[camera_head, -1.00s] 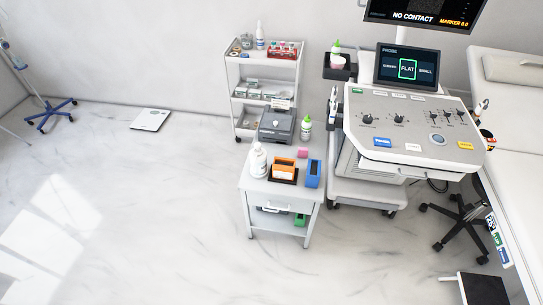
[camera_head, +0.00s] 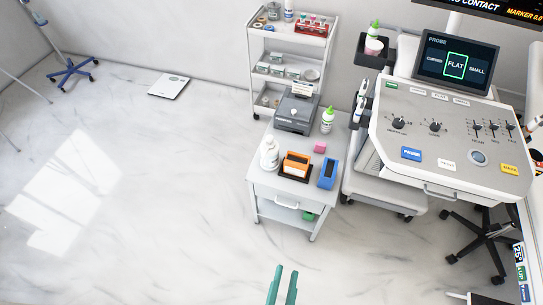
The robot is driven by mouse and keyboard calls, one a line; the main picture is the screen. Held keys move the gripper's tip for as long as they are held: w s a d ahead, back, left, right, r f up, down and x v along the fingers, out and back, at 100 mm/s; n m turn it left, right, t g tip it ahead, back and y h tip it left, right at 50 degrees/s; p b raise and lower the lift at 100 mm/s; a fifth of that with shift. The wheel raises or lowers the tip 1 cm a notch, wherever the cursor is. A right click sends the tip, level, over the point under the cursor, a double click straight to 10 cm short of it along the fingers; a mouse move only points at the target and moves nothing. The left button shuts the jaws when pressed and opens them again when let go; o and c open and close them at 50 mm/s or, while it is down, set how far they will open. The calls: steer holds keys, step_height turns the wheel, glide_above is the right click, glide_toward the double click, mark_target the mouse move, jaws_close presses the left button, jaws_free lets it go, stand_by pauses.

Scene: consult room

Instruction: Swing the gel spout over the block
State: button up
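A white pump bottle (camera_head: 269,155) stands upright at the left side of the small cart's top (camera_head: 262,180); which way its small spout points is too small to tell. A white bottle with a green tip (camera_head: 327,122) stands upright further back on the cart. A small pink block (camera_head: 319,148) lies on the top between that bottle and a blue box. I cannot tell which bottle bears the gel spout. My gripper (camera_head: 287,270) shows at the bottom edge as two teal fingers with a gap between them, empty, apart from the cart and nearer to me.
An orange box (camera_head: 296,163), the blue box (camera_head: 328,173) and a grey device (camera_head: 297,110) share the cart top. The ultrasound console (camera_head: 450,140) stands close on the right, with another green-tipped bottle (camera_head: 374,30) in its holder. A shelf trolley (camera_head: 255,70) stands behind.

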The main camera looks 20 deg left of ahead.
steer(key=w+a+f+m+t, duration=0.2)
steer(key=w+a+f+m, duration=0.1)
steer(key=w+m, duration=0.45)
steer(key=m+h, duration=0.1)
steer(key=m, duration=2.2)
glide_toward(263, 161)
steer(key=w, duration=0.9)
steer(key=shift+w, duration=0.25)
steer(key=shift+w+d, duration=0.1)
steer(key=shift+w, duration=0.35)
steer(key=shift+s, duration=0.1)
jaws_close()
steer(key=shift+r, duration=0.1)
